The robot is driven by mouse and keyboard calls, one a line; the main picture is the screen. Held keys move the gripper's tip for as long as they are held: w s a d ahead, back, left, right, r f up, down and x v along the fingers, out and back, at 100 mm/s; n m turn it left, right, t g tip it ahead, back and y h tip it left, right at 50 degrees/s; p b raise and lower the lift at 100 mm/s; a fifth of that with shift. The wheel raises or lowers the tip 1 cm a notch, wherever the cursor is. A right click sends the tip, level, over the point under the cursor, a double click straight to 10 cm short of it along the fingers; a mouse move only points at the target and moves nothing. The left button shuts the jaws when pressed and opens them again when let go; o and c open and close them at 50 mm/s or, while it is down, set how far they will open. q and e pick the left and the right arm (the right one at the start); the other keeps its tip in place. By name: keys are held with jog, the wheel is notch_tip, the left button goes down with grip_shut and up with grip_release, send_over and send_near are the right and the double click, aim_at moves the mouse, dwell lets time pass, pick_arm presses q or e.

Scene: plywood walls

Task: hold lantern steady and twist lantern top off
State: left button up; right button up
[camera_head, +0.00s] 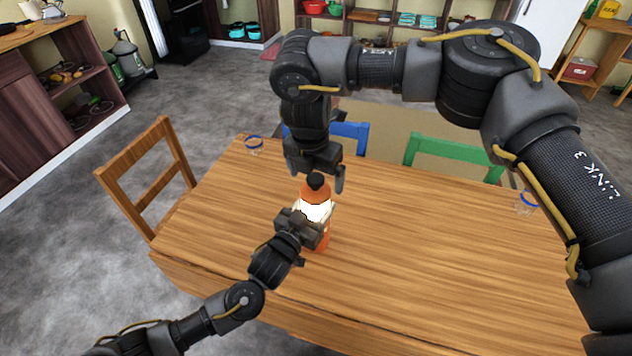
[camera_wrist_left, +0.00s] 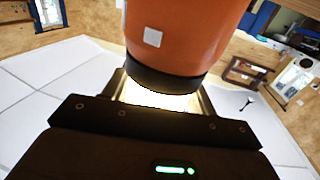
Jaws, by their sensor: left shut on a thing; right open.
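The lantern (camera_head: 316,189) is upright over the wooden table (camera_head: 420,250), with an orange top, a black cap, a glowing white middle and an orange lower part. I cannot tell whether its base touches the table. My left gripper (camera_head: 308,222) is shut on the lantern around its glowing middle and hides part of its lower body. In the left wrist view an orange part of the lantern (camera_wrist_left: 185,35) with a black rim and a white square fills the top, and the glow shows between the fingers. My right gripper (camera_head: 315,173) is open, pointing down just above the lantern, its fingers on either side of the black cap.
Clear cups with blue rims stand at the table's far left (camera_head: 254,145) and right (camera_head: 527,203). A wooden chair (camera_head: 150,170), a blue chair (camera_head: 350,133) and a green chair (camera_head: 450,152) surround the table. Most of the tabletop is clear.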

pick_arm(q)
jog(key=shift+d, duration=0.1)
pick_arm(e)
jog(key=r, duration=0.5)
jog(key=s+r, duration=0.1)
jog(key=r, duration=0.2)
jog(key=shift+a+r, duration=0.3)
jog(key=shift+r, duration=0.05)
pick_arm(q)
jog(key=o, duration=1.4)
jog(key=shift+s, duration=0.1)
jog(key=v, duration=1.2)
pick_arm(e)
jog(key=shift+s+a+f, duration=0.1)
